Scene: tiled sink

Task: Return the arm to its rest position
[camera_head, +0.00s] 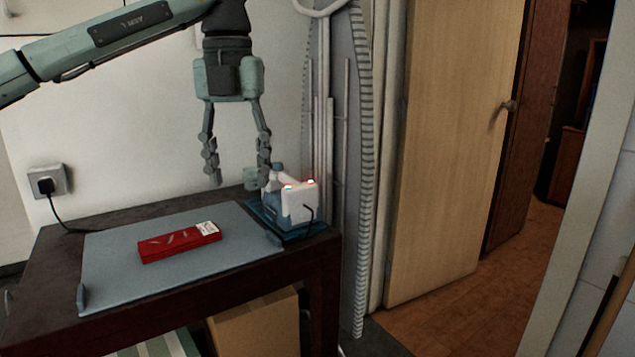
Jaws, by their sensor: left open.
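My left arm comes in from the upper left of the head view. Its gripper (239,182) points down, open and empty, above the back of the dark table. A red box (180,242) lies flat on a grey mat (112,262), apart from the gripper and lower in the picture. The right fingertip overlaps a small blue and white item group in the picture; I cannot tell whether they touch. My right gripper is not in view.
A white holder (299,203) with a bluish bottle (277,174) stands on a teal tray (318,228) at the table's right end. An ironing board (361,150) leans behind it. A wooden door (455,140) and open floor are to the right.

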